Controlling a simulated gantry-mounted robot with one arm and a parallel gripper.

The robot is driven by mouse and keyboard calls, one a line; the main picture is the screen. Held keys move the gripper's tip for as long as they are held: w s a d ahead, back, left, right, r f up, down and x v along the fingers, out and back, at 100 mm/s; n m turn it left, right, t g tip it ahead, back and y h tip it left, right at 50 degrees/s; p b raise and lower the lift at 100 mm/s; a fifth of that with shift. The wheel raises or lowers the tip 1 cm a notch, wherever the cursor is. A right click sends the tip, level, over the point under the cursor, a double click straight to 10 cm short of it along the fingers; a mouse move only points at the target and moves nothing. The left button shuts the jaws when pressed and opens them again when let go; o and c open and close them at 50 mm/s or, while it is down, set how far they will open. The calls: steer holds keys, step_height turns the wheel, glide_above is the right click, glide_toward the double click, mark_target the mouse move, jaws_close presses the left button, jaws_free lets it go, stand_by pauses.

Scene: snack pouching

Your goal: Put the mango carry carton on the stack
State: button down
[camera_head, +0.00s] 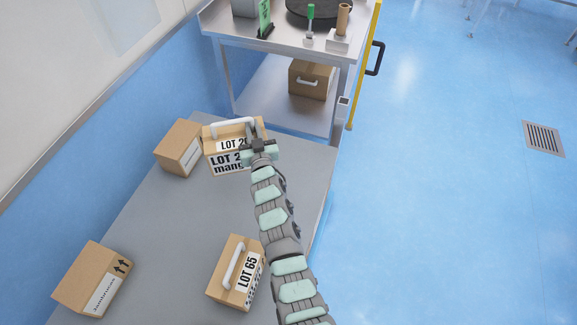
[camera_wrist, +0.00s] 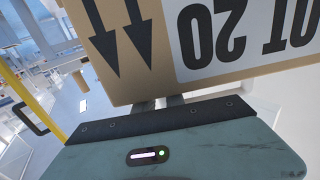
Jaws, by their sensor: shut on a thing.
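The mango carry carton (camera_head: 213,137) is a brown box with a white handle on top and "LOT 20" and "mang…" lettering. It is at the far end of the grey table in the head view. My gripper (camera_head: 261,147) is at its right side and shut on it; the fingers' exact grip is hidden. In the wrist view the carton (camera_wrist: 152,82) fills the top, with black arrows and an upside-down "LOT 20" label. Two label rows show in the head view; I cannot tell whether they belong to one carton or two.
A plain carton (camera_head: 180,148) is just left of it. A LOT 65 carton with a handle (camera_head: 228,284) and an arrow-marked carton (camera_head: 88,277) lie nearer on the table (camera_head: 165,235). A metal cart (camera_head: 222,32) stands beyond, with a handled carton (camera_head: 311,79) on its lower shelf.

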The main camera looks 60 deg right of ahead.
steer(key=s+d+r+m+g+h, duration=0.1)
steer(key=s+d, duration=0.4)
steer(key=d, duration=0.4)
steer(key=s+d+r+m+g+h, duration=0.1)
steer(key=s+d+g, duration=0.1)
steer(key=s+d, duration=0.5)
step_height(320, 180, down, 20)
steer(key=w+d+b, duration=0.1)
steer(key=d+b, duration=0.1)
steer(key=b, duration=1.6)
steer(key=shift+w+f+h, duration=0.15)
steer(key=shift+w+h, duration=0.1)
steer(key=shift+h, duration=0.05)
steer(key=c, duration=1.4)
jaws_free()
steer(key=shift+f, duration=0.1)
steer(key=p+v, duration=0.9)
steer(key=v, duration=0.3)
